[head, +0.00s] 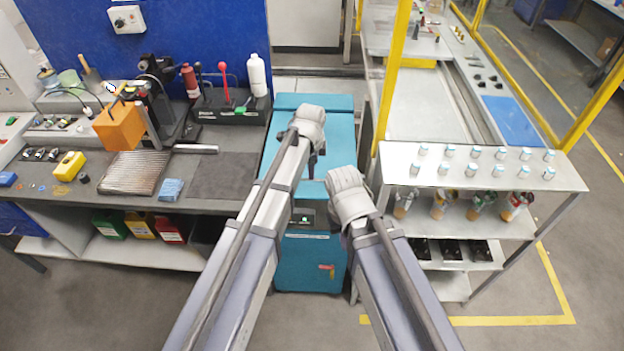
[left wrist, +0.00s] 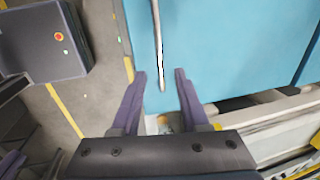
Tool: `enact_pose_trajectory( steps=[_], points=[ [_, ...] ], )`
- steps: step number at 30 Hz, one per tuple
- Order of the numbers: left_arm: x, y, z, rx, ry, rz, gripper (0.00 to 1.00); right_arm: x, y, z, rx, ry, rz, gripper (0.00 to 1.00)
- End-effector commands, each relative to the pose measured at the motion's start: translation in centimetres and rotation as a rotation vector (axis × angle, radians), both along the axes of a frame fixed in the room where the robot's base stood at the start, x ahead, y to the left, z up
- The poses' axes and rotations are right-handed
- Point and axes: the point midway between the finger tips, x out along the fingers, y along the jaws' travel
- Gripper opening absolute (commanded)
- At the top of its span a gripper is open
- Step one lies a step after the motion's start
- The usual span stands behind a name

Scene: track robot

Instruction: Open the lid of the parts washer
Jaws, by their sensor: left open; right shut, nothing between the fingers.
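The parts washer (head: 312,262) is a teal cabinet in the middle of the head view. Its lid (head: 281,150) lies flat and looks shut, partly hidden by my left arm. My left gripper (head: 314,160) is over the lid. In the left wrist view its fingers (left wrist: 160,74) are open and empty, with the end of a pale bar handle (left wrist: 157,35) in line with the gap between them. I cannot tell how far the handle is from the fingers. My right gripper (head: 345,212) is shut and empty near the washer's front right edge; its fingertips are mostly hidden.
A workbench (head: 222,204) with tools and bottles stands left of the washer. A metal shelf rack (head: 450,172) with small jars is close on the right, beside a yellow post (head: 391,80). Grey floor (head: 120,290) is clear in front of the bench.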

Motion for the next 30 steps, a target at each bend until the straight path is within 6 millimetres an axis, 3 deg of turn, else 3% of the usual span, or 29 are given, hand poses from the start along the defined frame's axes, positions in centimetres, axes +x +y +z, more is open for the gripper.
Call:
enact_pose_trajectory(
  steps=[1,9,21,30],
  points=[
    [0.2,0.0,-1.3,0.000,0.000,0.000,0.45,0.0,0.0,-1.3,0.000,0.000,0.000,0.00],
    [0.8,0.0,-4.5,0.000,0.000,0.000,0.45,0.0,0.0,-4.5,0.000,0.000,-0.002,0.00],
    [1.0,0.0,-5.0,0.000,0.000,0.000,0.45,0.0,0.0,-5.0,0.000,0.000,-0.002,0.00],
    [1.0,0.0,-5.0,0.000,0.000,0.000,0.13,0.0,0.0,-5.0,0.000,0.000,-0.002,0.00]
  ],
)
